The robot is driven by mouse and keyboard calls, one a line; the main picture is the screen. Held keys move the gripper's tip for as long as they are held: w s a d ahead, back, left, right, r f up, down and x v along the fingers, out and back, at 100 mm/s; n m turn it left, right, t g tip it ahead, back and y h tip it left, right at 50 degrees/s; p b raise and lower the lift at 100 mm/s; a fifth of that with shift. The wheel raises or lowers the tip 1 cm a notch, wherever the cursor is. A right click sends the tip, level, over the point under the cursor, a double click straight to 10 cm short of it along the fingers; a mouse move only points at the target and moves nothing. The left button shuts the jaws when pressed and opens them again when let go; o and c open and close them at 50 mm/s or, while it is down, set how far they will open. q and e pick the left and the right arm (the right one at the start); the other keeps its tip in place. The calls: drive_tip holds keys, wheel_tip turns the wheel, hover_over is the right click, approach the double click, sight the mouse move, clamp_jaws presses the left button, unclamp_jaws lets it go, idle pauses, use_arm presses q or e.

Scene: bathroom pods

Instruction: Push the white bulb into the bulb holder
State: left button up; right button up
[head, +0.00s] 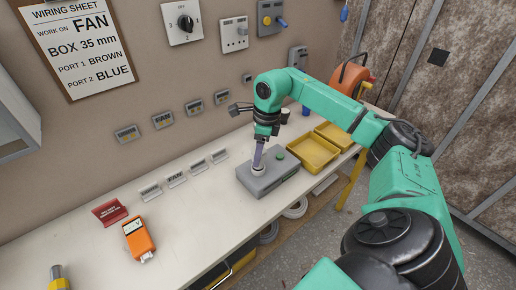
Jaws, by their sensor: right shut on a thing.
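My right gripper (259,158) reaches down over a grey box (263,187) on the bench, its fingers close together. At the fingertips is a small white round thing (258,171), on or just above the top of the box. I take it for the white bulb, with the fingers shut on it. The bulb holder is not clearly distinct beneath it, and I cannot tell how deep the bulb sits. A green round button (279,154) is on the same box. My left gripper is not in view.
Yellow trays (312,153) stand right of the box, by the bench's edge. An orange meter (139,239) and a red sign (110,212) lie at left. Small label stands (176,180) line the back.

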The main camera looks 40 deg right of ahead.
drive_tip(key=shift+f+b, duration=0.75)
drive_tip(key=shift+f, duration=0.45)
drive_tip(key=o, duration=1.4)
drive_tip(key=shift+o, duration=0.2)
drive_tip(key=shift+r, duration=0.35)
wheel_tip(320, 180, up, 14)
drive_tip(key=s+d, duration=0.1)
drive_tip(key=shift+s+d+f, duration=0.2)
drive_tip(key=shift+s+d, duration=0.05)
drive_tip(key=shift+s, duration=0.05)
